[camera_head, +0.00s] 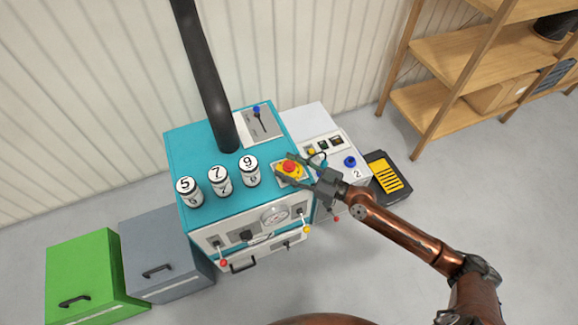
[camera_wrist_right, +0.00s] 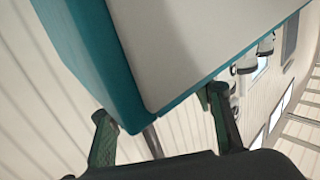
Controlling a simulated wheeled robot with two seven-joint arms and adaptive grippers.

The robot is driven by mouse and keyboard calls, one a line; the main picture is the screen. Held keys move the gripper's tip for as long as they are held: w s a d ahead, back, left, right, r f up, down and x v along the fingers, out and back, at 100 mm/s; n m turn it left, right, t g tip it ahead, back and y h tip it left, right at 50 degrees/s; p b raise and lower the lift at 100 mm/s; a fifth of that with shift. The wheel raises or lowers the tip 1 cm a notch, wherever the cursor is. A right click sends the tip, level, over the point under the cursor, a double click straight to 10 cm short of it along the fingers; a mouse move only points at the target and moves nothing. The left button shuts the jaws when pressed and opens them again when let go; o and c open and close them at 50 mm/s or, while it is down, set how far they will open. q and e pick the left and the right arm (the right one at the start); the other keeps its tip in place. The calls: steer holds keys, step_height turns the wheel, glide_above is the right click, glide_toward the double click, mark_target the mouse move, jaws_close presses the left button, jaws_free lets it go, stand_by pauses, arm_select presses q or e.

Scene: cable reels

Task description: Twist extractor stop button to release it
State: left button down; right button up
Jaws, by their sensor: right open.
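The extractor stop button (camera_head: 290,166) is a red mushroom knob on a yellow base. It sits on a pale plate at the right part of the teal machine's (camera_head: 205,148) top. My right gripper (camera_head: 285,168) is open, and its two fingers lie on either side of the button in the head view. I cannot tell whether they touch it. In the right wrist view the open fingers (camera_wrist_right: 162,105) show near a pale panel with teal edges; the button does not show there. My left gripper is not in view.
Several numbered canisters (camera_head: 219,181) stand left of the button. A black pipe (camera_head: 207,80) rises behind them, and a lever plate (camera_head: 258,125) lies at the back. A white unit with a blue knob (camera_head: 350,161) is to the right. Green (camera_head: 85,270) and grey cabinets are at left.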

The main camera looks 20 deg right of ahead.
steer(key=shift+c, duration=0.7)
steer(key=c, duration=1)
steer(key=shift+c, duration=0.2)
